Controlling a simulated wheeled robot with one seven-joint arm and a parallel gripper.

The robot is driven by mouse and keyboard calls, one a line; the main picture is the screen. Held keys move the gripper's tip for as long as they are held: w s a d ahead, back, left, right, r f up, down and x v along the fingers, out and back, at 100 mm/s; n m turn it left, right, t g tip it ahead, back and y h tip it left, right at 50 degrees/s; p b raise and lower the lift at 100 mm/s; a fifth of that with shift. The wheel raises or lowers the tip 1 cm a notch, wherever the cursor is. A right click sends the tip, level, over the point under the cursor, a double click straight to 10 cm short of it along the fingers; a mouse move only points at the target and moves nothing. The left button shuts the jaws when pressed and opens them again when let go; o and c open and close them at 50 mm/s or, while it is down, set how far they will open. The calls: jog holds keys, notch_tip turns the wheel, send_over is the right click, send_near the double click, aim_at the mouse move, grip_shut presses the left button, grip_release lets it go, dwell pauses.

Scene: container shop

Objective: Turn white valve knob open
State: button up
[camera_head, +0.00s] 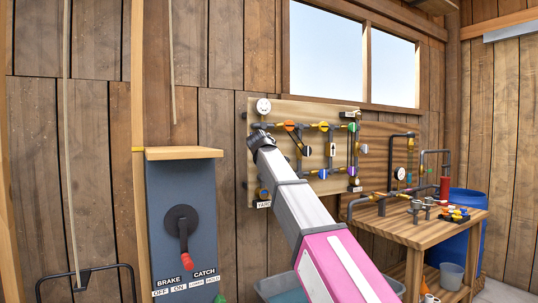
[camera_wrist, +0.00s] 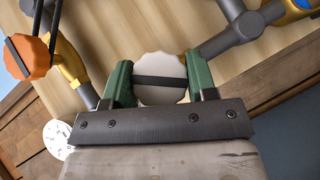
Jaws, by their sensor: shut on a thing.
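The white valve knob (camera_wrist: 160,66) is a scalloped disc with a dark bar across its face, in the middle of the wrist view. The bar lies nearly level in that picture. My gripper (camera_wrist: 160,82) has its two green fingers on either side of the knob, closed on its rim. In the head view my arm reaches to the left part of the wooden valve board (camera_head: 265,190), and the fingers and the gripped knob cannot be made out there.
An orange knob (camera_wrist: 28,58) on a brass valve is close on the left in the wrist view. A round white gauge (camera_wrist: 57,138) is below it. Grey pipes (camera_wrist: 235,40) run nearby. A workbench (camera_head: 440,225) stands right, and a brake box (camera_head: 182,225) left.

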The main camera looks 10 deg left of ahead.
jog(key=shift+s+f+n+t+h, duration=0.1)
jog(key=shift+n+t+h, duration=0.4)
jog(key=shift+n+t, duration=1.8)
jog(key=shift+t, duration=0.1)
jog(key=o, duration=0.9)
jog(key=shift+o, duration=0.2)
jog(key=s+a+f, duration=0.1)
jog(key=s, duration=0.9)
jog(key=shift+s+a+f, duration=0.25)
jog(key=shift+a, duration=0.05)
